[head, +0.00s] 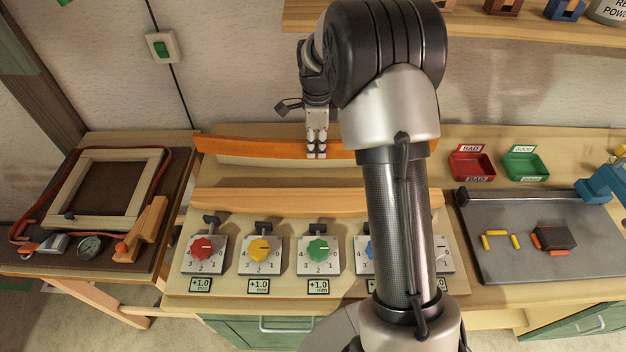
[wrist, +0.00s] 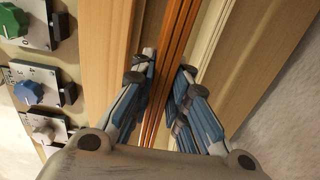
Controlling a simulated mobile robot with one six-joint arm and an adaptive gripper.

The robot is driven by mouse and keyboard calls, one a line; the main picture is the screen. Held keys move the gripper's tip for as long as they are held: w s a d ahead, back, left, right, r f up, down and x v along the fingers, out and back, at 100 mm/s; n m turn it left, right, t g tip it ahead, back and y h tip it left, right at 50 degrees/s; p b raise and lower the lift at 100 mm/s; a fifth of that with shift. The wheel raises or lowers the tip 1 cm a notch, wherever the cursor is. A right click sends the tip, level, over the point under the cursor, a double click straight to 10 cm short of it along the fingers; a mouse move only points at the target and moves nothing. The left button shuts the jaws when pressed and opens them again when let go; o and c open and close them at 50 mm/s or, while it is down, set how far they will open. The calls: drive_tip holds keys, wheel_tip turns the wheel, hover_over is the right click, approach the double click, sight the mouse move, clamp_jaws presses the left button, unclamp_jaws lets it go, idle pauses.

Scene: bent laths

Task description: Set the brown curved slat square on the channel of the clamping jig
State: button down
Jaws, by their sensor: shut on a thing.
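The brown curved slat (head: 250,147) looks orange-brown and runs left to right behind the dials in the head view. My gripper (head: 317,153) is shut on it near its middle and points down. In the wrist view the slat (wrist: 172,45) runs between my fingers (wrist: 167,85). The clamping jig has a pale curved wooden bar (head: 290,203) at its front, with a row of dials before it. A cream strip (head: 255,162) shows just below the slat. I cannot tell whether the slat touches it or hangs above. My arm hides the slat's right part.
A red tray (head: 472,163) and a green tray (head: 525,163) stand at the right, behind a grey plate (head: 510,260). A wooden frame (head: 150,166) lies on a side table at the left. A shelf (head: 500,28) spans the wall above.

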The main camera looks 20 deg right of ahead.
wheel_tip(320, 180, down, 12)
drive_tip(key=b, duration=0.3)
drive_tip(key=shift+f, duration=0.2)
drive_tip(key=shift+f, duration=0.15)
drive_tip(key=c, duration=1.6)
unclamp_jaws()
drive_tip(key=shift+o, duration=0.2)
